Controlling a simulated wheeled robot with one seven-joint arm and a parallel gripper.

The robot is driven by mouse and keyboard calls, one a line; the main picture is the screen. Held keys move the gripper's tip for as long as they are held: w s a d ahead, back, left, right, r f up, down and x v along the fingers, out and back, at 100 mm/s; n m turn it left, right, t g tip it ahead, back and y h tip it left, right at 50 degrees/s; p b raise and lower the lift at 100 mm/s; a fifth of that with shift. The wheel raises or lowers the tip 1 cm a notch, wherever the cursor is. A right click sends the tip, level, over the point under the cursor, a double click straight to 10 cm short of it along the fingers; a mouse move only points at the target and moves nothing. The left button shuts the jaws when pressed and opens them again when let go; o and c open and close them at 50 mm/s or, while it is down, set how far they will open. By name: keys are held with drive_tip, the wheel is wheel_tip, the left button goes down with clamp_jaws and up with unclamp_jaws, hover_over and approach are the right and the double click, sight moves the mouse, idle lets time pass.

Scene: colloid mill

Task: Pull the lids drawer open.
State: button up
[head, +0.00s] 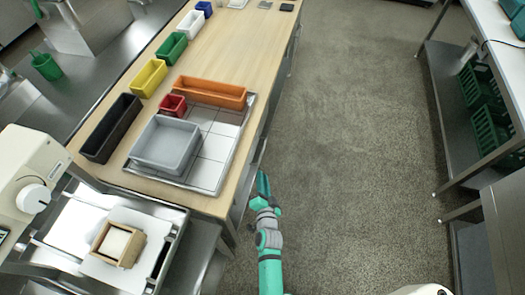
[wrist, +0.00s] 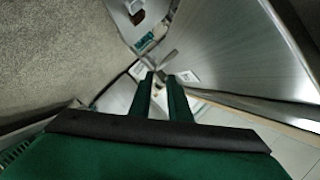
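My gripper (head: 263,185) hangs beside the right side of the wooden-topped bench (head: 240,205) in the head view, below the level of its top. In the wrist view its two dark green fingers (wrist: 161,77) stand apart with a narrow gap between them, and I see nothing held there. A small grey metal piece (wrist: 167,56) shows just beyond the fingertips; I cannot tell whether it is a handle or whether they touch it.
On the bench are a grey bin (head: 165,145), an orange tray (head: 210,92) and a black bin (head: 111,128). A machine with a white knob (head: 33,198) stands at left. The floor (head: 345,130) right of the bench is clear, up to a metal shelf unit (head: 455,100).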

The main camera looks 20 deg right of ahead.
drive_tip(key=m, duration=0.1)
approach(262, 151)
drive_tip(key=x, duration=1)
drive_tip(key=shift+w+d+f, duration=0.15)
drive_tip(key=shift+f, duration=0.15)
clamp_jaws()
